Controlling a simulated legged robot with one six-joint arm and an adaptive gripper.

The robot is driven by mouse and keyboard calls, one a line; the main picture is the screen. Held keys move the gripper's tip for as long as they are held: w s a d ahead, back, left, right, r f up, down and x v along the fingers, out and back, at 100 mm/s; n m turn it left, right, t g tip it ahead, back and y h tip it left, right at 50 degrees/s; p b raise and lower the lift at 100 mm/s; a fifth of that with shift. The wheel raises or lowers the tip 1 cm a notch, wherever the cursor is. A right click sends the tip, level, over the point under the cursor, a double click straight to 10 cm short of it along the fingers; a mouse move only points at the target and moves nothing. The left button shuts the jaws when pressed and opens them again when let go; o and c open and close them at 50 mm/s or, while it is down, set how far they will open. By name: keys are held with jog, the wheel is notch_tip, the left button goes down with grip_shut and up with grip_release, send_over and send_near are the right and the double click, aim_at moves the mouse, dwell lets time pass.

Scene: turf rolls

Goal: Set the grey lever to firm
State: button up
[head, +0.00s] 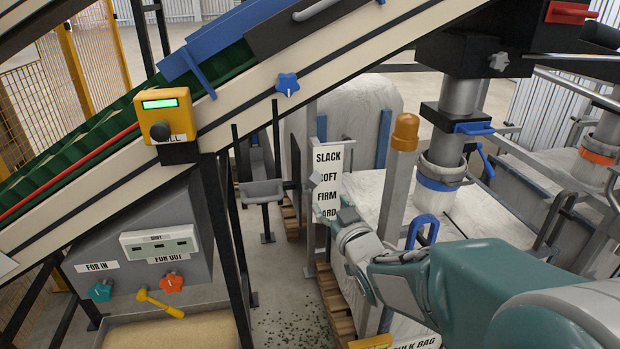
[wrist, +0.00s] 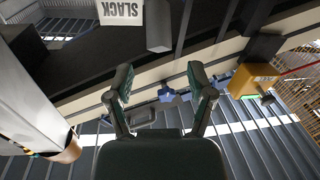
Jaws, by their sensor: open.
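A white label plate (head: 328,172) on a grey post reads SLACK, SOFT, FIRM and HARD from top to bottom. A small grey piece (head: 316,179), apparently the lever's end, covers the first letter of SOFT. In the wrist view, the plate's SLACK end (wrist: 121,12) shows upside down, and a grey block (wrist: 159,25), likely the lever, is beside it. My gripper (head: 333,209) is at the plate's lower end, partly covering HARD. In the wrist view, my gripper's fingers (wrist: 160,78) are spread with nothing between them; the grey block is beyond the tips.
A grey post with an orange cap (head: 405,132) stands just right of the plate. A sloping conveyor (head: 240,115) with a yellow control box (head: 166,115) is at left. A white bulk bag (head: 375,185) stands behind the plate. Open floor shows below left.

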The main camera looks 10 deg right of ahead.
aim_at(314, 186)
jog(key=w, duration=0.3)
jog(key=w+a, duration=0.1)
jog(key=w, duration=0.6)
jog(key=shift+w+a, duration=0.15)
grip_shut()
